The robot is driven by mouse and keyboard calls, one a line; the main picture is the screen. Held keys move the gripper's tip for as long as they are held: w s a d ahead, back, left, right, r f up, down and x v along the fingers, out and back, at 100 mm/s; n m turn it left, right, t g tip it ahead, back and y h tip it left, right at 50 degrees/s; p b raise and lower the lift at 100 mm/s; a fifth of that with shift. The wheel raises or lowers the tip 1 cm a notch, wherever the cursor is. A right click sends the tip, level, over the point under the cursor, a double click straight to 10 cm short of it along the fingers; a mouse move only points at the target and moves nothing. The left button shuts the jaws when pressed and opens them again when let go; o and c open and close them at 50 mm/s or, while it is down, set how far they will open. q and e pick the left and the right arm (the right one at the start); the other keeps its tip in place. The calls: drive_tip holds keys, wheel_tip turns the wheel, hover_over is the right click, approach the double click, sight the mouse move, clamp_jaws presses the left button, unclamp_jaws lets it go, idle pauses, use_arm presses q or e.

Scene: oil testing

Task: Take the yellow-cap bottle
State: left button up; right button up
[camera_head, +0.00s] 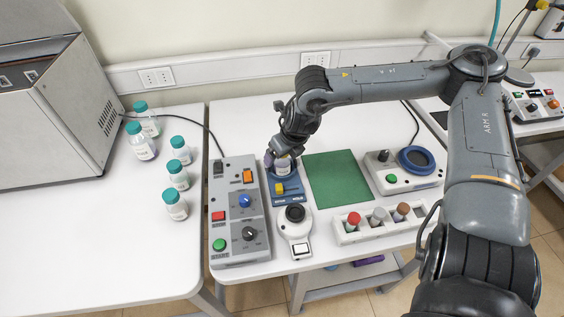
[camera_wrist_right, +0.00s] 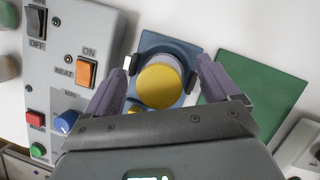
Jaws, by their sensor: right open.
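The yellow-cap bottle (camera_wrist_right: 158,86) stands on a blue stand (camera_wrist_right: 178,42), its cap seen from above in the right wrist view. In the head view the lower body of the bottle (camera_head: 284,170) shows on the blue stand (camera_head: 290,192), with its cap hidden by my gripper. My right gripper (camera_wrist_right: 168,68) is open, with one finger on each side of the bottle. In the head view the right gripper (camera_head: 279,158) is right over the stand. I cannot tell whether the fingers touch the bottle. My left gripper is not in view.
A grey control box (camera_head: 237,215) stands close left of the stand, and a green mat (camera_head: 337,178) lies to its right. A white round device (camera_head: 295,228) is in front. A rack (camera_head: 382,222) holds several capped vials. Several teal-cap bottles (camera_head: 179,176) stand on the left table.

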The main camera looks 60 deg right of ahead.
drive_tip(key=shift+w+f, duration=0.1)
drive_tip(key=shift+f, duration=0.15)
drive_tip(key=shift+c, duration=0.5)
drive_tip(key=c, duration=1.2)
drive_tip(key=shift+r, duration=0.15)
